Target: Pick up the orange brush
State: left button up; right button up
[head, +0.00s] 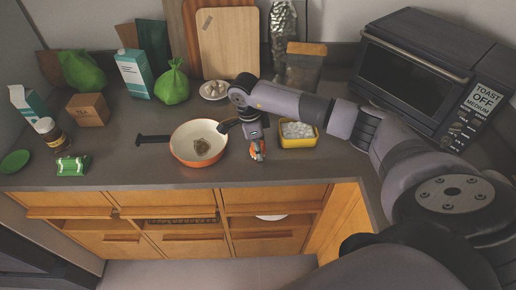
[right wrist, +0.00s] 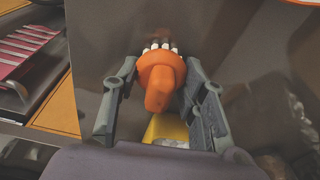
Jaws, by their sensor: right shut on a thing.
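The orange brush (right wrist: 160,82) has a rounded orange handle and pale bristles with dark tips. In the right wrist view it sits between the two fingers of my right gripper (right wrist: 160,70), which is shut on it. In the head view the right gripper (head: 257,148) is low over the counter, between the pan and the yellow container. Only a small orange part of the brush (head: 256,155) shows there, with the fingers around it. I cannot tell whether the brush touches the counter. My left gripper is not in view.
An orange-rimmed pan (head: 183,157) is close left of the gripper. A yellow container (head: 298,142) with pale contents is close right. A toaster oven (head: 415,75) stands at the right, cutting boards (head: 230,48) at the back. The counter's front edge is near; bare counter (head: 130,175) lies at the front left.

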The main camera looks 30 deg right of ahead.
notch_tip(320, 180, up, 11)
jog(key=b, duration=0.3)
jog(key=shift+w, duration=0.1)
notch_tip(320, 180, up, 9)
